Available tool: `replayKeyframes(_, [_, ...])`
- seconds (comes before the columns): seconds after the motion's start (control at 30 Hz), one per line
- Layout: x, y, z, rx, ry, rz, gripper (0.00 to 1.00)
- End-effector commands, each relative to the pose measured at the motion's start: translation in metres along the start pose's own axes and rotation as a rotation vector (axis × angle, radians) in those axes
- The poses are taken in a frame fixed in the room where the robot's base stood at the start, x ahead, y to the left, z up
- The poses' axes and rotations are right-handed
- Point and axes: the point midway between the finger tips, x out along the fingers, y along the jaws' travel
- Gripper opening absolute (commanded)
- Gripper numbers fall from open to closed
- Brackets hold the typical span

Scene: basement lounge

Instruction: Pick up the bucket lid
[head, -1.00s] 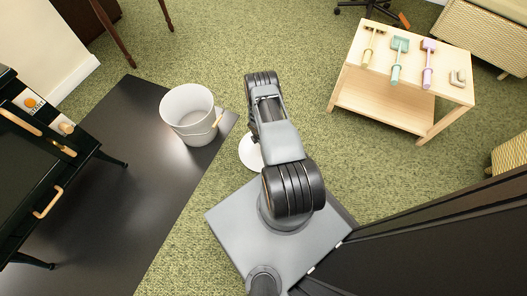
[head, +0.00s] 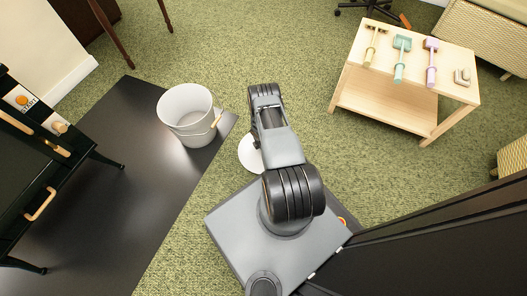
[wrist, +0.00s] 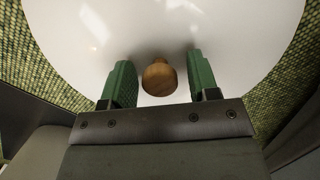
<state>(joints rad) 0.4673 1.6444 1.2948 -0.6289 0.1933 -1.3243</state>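The bucket lid (head: 249,153) is a white disc on the green carpet, partly hidden behind my arm in the head view. In the wrist view the lid (wrist: 235,30) fills most of the upper picture, with a round wooden knob (wrist: 159,78) on it. My gripper (wrist: 160,75) is open, with one green finger on each side of the knob and a gap visible on both sides. The gripper is hidden in the head view. The white bucket (head: 187,115) stands upright and uncovered on the black mat, left of the lid.
A black mat (head: 110,220) covers the floor at left, under a dark stove-like unit (head: 30,170) with wooden handles. A low wooden table (head: 400,95) with several tools on top stands at upper right. Dark panels (head: 430,240) are close at lower right. Carpet is clear behind the arm.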

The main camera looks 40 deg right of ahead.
Motion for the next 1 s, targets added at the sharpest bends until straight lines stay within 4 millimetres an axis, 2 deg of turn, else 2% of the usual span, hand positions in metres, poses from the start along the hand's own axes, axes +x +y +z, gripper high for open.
replayKeyframes(0.07, [0.0, 0.0, 0.0, 0.0, 0.0, 0.0, 0.47])
replayKeyframes(0.5, [0.0, 0.0, 0.0, 0.0, 0.0, 0.0, 0.05])
replayKeyframes(0.77, [-0.004, 0.0, 0.0, 0.0, 0.0, 0.0, 0.05])
replayKeyframes(0.87, [-0.017, 0.001, 0.002, 0.001, 0.0, 0.001, 0.05])
replayKeyframes(1.0, [-0.044, 0.001, 0.005, 0.0, 0.0, 0.002, 0.05])
